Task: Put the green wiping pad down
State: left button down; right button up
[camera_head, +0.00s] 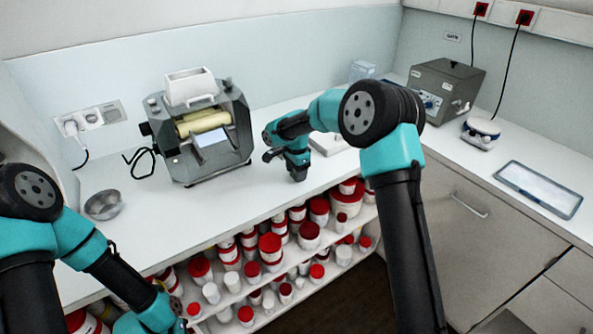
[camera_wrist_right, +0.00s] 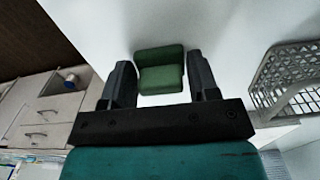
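The green wiping pad (camera_wrist_right: 161,72) sits between the two dark fingers of my right gripper (camera_wrist_right: 161,82) in the right wrist view. It fills nearly all the room between them, and the gripper looks shut on it. A white surface shows behind the pad; I cannot tell whether the pad touches it. In the head view my right gripper (camera_head: 284,167) is over the front part of the white bench (camera_head: 240,196), right of the mill. The pad cannot be made out there. My left arm comes in at the lower left, and its fingers are not visible.
The roller mill (camera_head: 205,135) stands left of my right gripper, with a metal bowl (camera_head: 104,204) farther left. Shelves of red-lidded jars (camera_head: 270,247) are below the bench edge. A grey slatted basket (camera_wrist_right: 287,80) is at the right in the wrist view. A grey box device (camera_head: 446,88) stands back right.

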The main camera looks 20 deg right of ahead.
jog(key=o, duration=0.3)
jog(key=r, duration=1.7)
jog(key=shift+s+d+r, duration=0.15)
jog(key=shift+s+r, duration=0.1)
jog(key=shift+s, duration=0.1)
jog(key=shift+d+f, duration=0.1)
